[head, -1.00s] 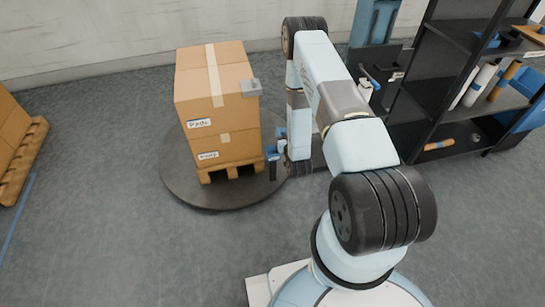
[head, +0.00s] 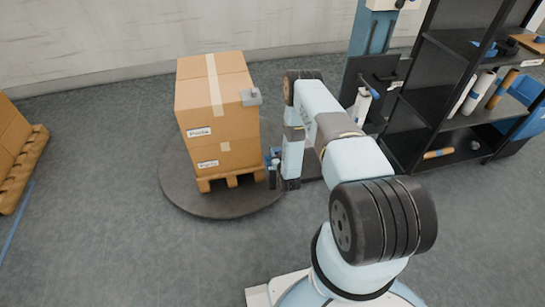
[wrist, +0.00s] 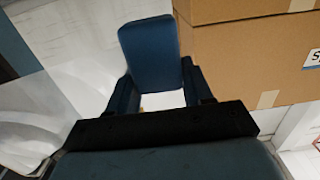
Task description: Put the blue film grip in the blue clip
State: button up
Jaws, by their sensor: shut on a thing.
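In the wrist view, my gripper (wrist: 157,82) is shut on a dark blue block, which I take to be the blue film grip (wrist: 149,52). The block stands up between the two fingers, with cardboard close to its right. In the head view, my arm's end hangs at the right side of the turntable; its fingers and the held block cannot be clearly made out there. A small blue part (head: 274,156) shows by a dark upright piece beside my arm; I cannot tell whether it is the blue clip. No clip is clear in the wrist view.
Taped cartons (head: 221,120) stand on a pallet on the round turntable (head: 185,198). A grey bracket (head: 251,97) touches their upper right edge. A mast (head: 372,32) with a white roll (head: 362,104) stands behind my arm. A black shelf (head: 410,135) is right.

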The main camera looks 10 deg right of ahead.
jog(key=shift+w+a+f, duration=0.2)
jog(key=shift+w+f, duration=0.75)
jog(key=shift+f, duration=0.6)
jog(key=shift+w+a+f, duration=0.2)
jog(key=shift+w+f, duration=0.75)
jog(key=shift+f, duration=0.65)
jog(key=shift+w+a+f, duration=0.2)
jog(key=shift+w+f, duration=0.75)
jog(key=shift+f, duration=0.6)
jog(key=shift+f, duration=0.6)
jog(key=o, duration=1)
jog(key=shift+r, duration=0.5)
jog(key=s, duration=0.8)
jog(key=s+r, duration=0.1)
jog(key=s, duration=0.3)
